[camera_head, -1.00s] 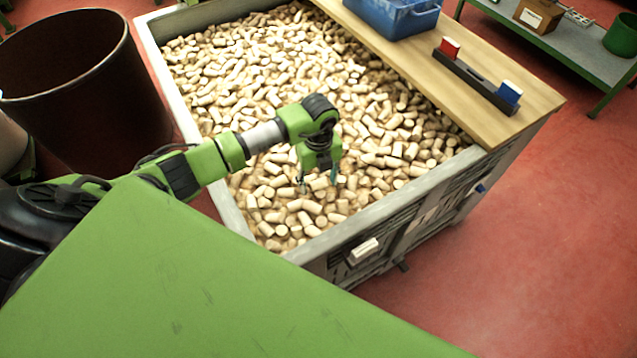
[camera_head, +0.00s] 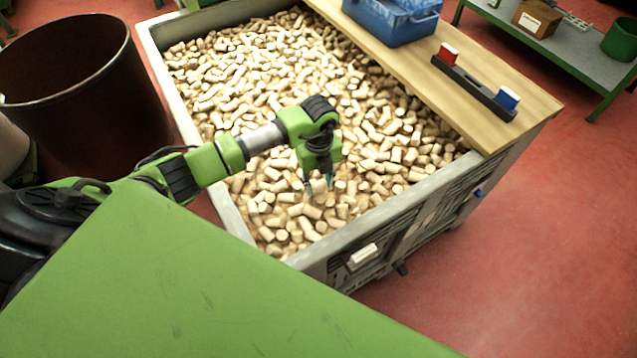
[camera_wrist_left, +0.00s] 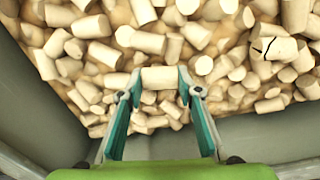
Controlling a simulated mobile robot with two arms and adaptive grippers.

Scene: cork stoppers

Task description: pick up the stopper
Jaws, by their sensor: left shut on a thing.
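A pale cork stopper (camera_wrist_left: 160,78) lies crosswise between the two fingertips of my left gripper (camera_wrist_left: 160,84) in the left wrist view. The gripper is shut on it, one finger at each end. In the head view my left gripper (camera_head: 319,186) points down just above the heap of stoppers (camera_head: 270,75), near the front of the grey crate (camera_head: 222,205). The held stopper (camera_head: 319,187) shows small between the fingers there. My right gripper is not in view.
The crate's walls surround the heap. A wooden board (camera_head: 535,100) lies across its right side, bearing a blue box (camera_head: 392,22) and a dark holder (camera_head: 472,86) with red and blue blocks. A large dark bin (camera_head: 80,100) stands left of the crate.

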